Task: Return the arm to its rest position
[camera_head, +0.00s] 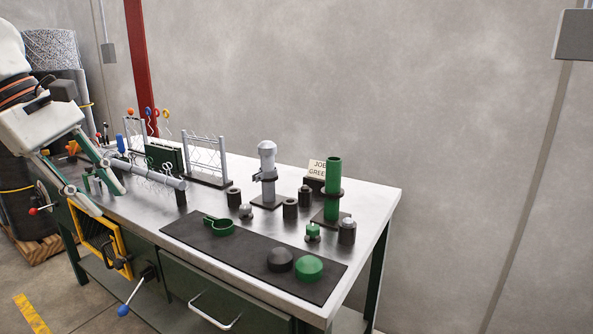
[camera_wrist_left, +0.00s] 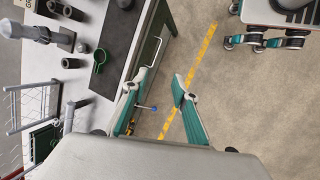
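My left arm comes in from the left in the head view. Its gripper (camera_head: 110,202) hangs over the front left edge of the workbench (camera_head: 375,205), with its two green fingers apart. In the left wrist view the left gripper (camera_wrist_left: 163,75) is open, with nothing between its fingertips and the floor below them. My right gripper cannot be made out in either view.
Near the left gripper are a grey horizontal cylinder (camera_head: 155,174) and a yellow-framed opening (camera_head: 98,238). A wire-mesh frame (camera_head: 206,152), grey post (camera_head: 267,170), green cylinder (camera_head: 333,178) and dark mat (camera_head: 250,252) occupy the bench. Open floor (camera_wrist_left: 240,100) lies beside it.

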